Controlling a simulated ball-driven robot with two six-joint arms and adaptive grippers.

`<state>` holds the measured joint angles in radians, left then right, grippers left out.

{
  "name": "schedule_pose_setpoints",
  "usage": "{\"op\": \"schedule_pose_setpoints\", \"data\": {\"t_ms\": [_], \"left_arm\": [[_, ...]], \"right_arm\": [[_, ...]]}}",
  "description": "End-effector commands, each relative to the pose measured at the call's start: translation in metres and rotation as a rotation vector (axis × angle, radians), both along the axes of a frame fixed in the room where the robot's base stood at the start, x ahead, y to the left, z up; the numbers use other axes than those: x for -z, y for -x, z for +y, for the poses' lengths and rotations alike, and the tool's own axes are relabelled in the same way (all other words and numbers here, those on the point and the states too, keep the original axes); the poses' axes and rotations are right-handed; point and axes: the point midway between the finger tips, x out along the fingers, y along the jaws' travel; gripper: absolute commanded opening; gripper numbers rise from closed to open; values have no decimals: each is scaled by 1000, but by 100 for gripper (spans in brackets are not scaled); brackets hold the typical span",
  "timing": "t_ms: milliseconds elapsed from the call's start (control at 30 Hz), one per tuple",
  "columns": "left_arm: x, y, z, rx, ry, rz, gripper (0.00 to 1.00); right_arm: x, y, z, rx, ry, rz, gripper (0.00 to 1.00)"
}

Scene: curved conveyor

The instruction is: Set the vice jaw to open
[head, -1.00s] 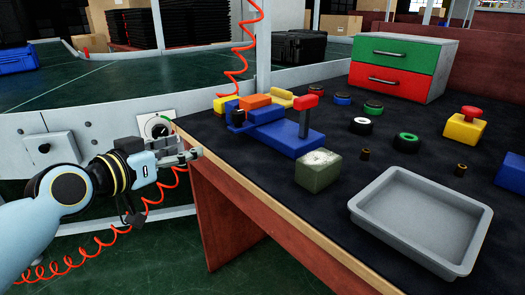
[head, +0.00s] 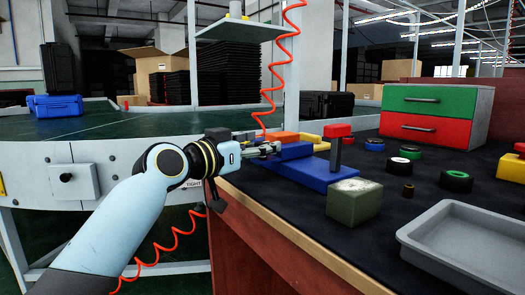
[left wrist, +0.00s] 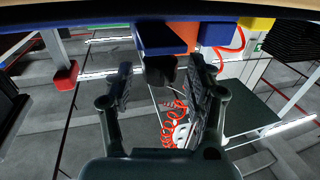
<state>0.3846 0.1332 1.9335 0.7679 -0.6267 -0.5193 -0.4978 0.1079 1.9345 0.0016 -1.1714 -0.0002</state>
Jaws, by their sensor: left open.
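The vice has a long blue base (head: 330,176) lying on the dark bench top, with an orange block (head: 285,137) behind and an upright lever with a red head (head: 338,130). My left gripper (head: 268,150) is at the near left end of the vice, just over the bench edge, and partly covers it. In the left wrist view, a dark knob-like part (left wrist: 160,70) below a blue block (left wrist: 165,37) sits between my open, spread fingers (left wrist: 162,92). Contact with it cannot be told. The red lever head also shows in the left wrist view (left wrist: 66,75). My right gripper is not in view.
A grey-green block (head: 354,202) and a grey tray (head: 465,245) lie to the right. A green and red drawer cabinet (head: 430,115) stands behind several rings. A coiled red hose (head: 270,95) hangs behind the vice. The bench's wooden edge (head: 290,235) runs below my arm.

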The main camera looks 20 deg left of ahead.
Motion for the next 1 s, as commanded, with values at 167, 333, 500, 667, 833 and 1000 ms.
{"op": "schedule_pose_setpoints", "data": {"t_ms": [167,333,500,667,833,1000], "left_arm": [[0,-11,-5,0,0,0,55],[0,-11,-5,0,-1,0,55],[0,-11,-5,0,-1,0,43],[0,-11,-5,0,-1,0,22],[0,-11,-5,0,0,1,0],[0,-11,-5,0,0,1,0]], "right_arm": [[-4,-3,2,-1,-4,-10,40],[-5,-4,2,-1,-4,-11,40],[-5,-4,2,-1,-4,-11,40],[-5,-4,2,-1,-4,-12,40],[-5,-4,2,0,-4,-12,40],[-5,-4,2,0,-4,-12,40]]}}
